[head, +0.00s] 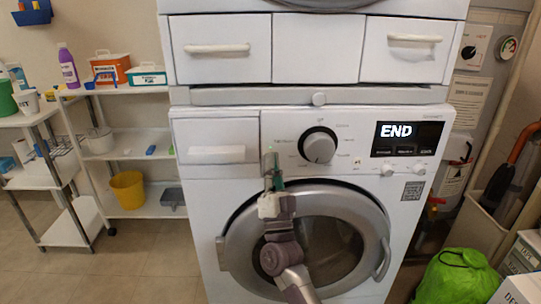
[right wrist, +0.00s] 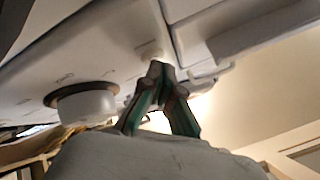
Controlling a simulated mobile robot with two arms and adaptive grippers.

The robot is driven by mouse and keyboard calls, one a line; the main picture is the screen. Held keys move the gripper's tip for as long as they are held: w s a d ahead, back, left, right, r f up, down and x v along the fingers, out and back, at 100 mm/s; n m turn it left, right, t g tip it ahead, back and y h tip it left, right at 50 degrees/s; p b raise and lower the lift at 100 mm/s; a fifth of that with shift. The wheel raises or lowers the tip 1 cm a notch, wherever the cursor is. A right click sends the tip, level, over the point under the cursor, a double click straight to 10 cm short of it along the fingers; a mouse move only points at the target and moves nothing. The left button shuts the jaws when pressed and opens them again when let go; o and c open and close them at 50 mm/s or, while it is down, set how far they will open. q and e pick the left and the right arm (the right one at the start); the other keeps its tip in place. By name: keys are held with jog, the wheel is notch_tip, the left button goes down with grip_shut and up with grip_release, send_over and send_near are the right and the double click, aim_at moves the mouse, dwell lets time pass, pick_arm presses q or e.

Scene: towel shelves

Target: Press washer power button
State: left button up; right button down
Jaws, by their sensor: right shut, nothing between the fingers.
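The white washer (head: 215,185) has a control panel with a round dial (head: 319,146) and a display reading END (head: 397,131). My right gripper (head: 269,158) is shut and empty, pointing up in front of the panel, left of the dial. In the right wrist view, its closed fingertips (right wrist: 156,68) are close to a small pale button (right wrist: 150,52) on the panel; I cannot tell whether they touch. The gripper hides this spot in the head view, and no label shows by the button. My left gripper is not in view.
Two small round buttons (head: 387,169) sit under the display. The detergent drawer (head: 216,154) is left of my gripper, and the round door (head: 335,240) is below. White shelves (head: 122,91) stand left; a green bag (head: 458,277) lies on the floor at right.

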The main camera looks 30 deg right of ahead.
jog(key=shift+w+d, duration=0.1)
jog(key=shift+w, duration=0.05)
dwell(0.4)
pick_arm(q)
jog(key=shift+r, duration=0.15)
pick_arm(e)
jog(key=shift+s+a+p, duration=0.3)
jog(key=shift+s+p, duration=0.1)
jog(key=shift+s, duration=0.1)
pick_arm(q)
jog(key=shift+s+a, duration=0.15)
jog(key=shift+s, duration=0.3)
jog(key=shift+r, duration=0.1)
pick_arm(e)
jog(key=shift+s, duration=0.1)
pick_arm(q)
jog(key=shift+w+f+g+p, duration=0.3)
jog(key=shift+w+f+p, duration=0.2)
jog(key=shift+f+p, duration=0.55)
pick_arm(e)
jog(key=s+a, duration=0.3)
jog(key=s, duration=0.2)
